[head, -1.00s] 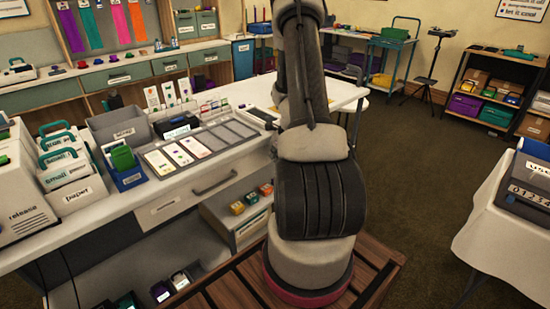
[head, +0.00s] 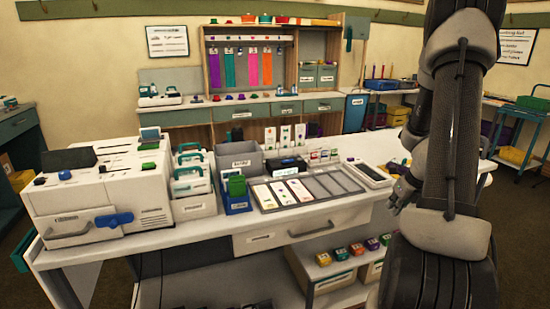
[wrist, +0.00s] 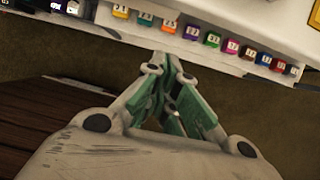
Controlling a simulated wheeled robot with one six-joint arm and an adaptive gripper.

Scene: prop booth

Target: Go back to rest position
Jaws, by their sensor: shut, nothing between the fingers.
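My gripper (wrist: 172,108) shows in the wrist view with its green-padded fingers drawn together and nothing between them. It points down toward the brown floor, beside a white shelf edge. In the head view, part of my gripper (head: 402,192) shows at the left side of my raised arm, near the right end of the white counter (head: 110,254). The arm hides some of the gripper and the counter's right end.
A shelf under the counter carries several small numbered coloured blocks (wrist: 190,32). A blue cart (head: 515,115) stands at the far right.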

